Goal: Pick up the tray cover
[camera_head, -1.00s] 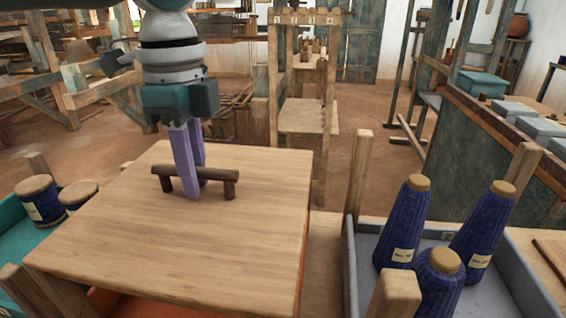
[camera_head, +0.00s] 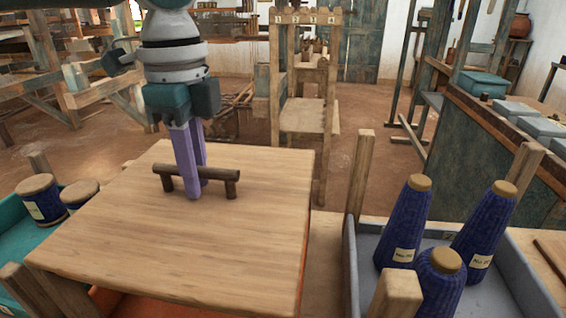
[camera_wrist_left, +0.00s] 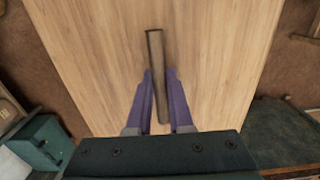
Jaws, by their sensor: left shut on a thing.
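The tray cover (camera_head: 200,245) is a flat light wooden board with a dark brown bar handle (camera_head: 217,174) near its far edge. It lies over an orange tray, part of which shows below its front edge. My left gripper (camera_head: 192,192) has purple fingers, one on each side of the handle, and is shut on it. In the left wrist view the handle (camera_wrist_left: 155,60) runs between the two fingers (camera_wrist_left: 160,88), with the board (camera_wrist_left: 215,50) behind it. My right gripper is not in view.
A grey tray (camera_head: 349,270) with blue yarn cones (camera_head: 405,225) stands to the right, with wooden posts (camera_head: 359,175) beside it. A teal tray (camera_head: 12,235) with blue spools (camera_head: 42,203) is at the left. A wooden rack (camera_head: 305,115) stands behind.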

